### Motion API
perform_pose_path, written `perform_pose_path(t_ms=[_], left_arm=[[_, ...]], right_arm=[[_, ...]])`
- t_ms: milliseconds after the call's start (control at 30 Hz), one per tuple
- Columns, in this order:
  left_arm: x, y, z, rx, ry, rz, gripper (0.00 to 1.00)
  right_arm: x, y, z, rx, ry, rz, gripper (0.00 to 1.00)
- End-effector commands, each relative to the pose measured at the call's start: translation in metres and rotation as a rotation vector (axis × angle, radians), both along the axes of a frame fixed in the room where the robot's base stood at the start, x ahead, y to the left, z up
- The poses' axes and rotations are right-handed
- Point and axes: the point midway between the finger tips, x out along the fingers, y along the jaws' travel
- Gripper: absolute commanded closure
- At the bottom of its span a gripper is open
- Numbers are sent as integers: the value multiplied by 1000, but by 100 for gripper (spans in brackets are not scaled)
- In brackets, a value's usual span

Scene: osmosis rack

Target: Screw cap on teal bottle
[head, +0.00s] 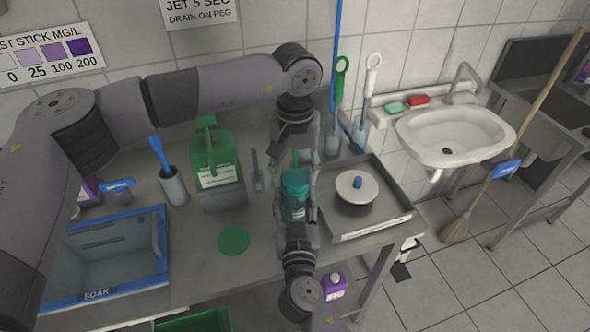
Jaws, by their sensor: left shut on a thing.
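The teal bottle (295,210) is upright at the middle of the work table, with a pale label on its front. A wide teal cap (294,179) is at its top; I cannot tell how it sits on the neck. My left gripper (294,182) reaches in from behind and above, with its fingers either side of the cap, shut on it. My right gripper (297,208) comes from the near side, with its fingers beside the bottle's body. Whether they press on it is unclear. The fingers hide the bottle's sides and base.
A green-topped dispenser (213,165) and a grey cup with a blue brush (173,186) stand left. A tray (370,230) with a round lidded pot (356,188) is close right. A green disc (233,241) lies flat nearby. A blue-rimmed soak basin (160,270) is at left.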

Motion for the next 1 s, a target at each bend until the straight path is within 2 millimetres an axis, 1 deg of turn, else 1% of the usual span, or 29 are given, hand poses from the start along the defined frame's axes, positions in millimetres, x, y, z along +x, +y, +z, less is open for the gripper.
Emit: perform_pose_path(t_ms=[33, 200, 300, 400, 533, 800, 833, 1000], left_arm=[[0, 0, 0, -1, 1, -103, 58], [0, 0, 0, 0, -1, -488, 58], [0, 0, 0, -1, -2, -679, 58], [0, 0, 0, -1, -2, -815, 58], [0, 0, 0, -1, -2, -897, 58], [0, 0, 0, -1, -2, -904, 58], [0, 0, 0, -1, -2, -904, 49], [0, 0, 0, -1, -2, -903, 37]], right_arm=[[0, 0, 0, 0, 1, 0, 100], [0, 0, 0, 0, 1, 0, 100], [0, 0, -1, 0, 1, 0, 100], [0, 0, -1, 0, 1, -1, 100], [0, 0, -1, 0, 2, 0, 100], [0, 0, -1, 0, 2, 0, 100], [0, 0, -1, 0, 2, 0, 100], [0, 0, -1, 0, 2, 0, 100]])
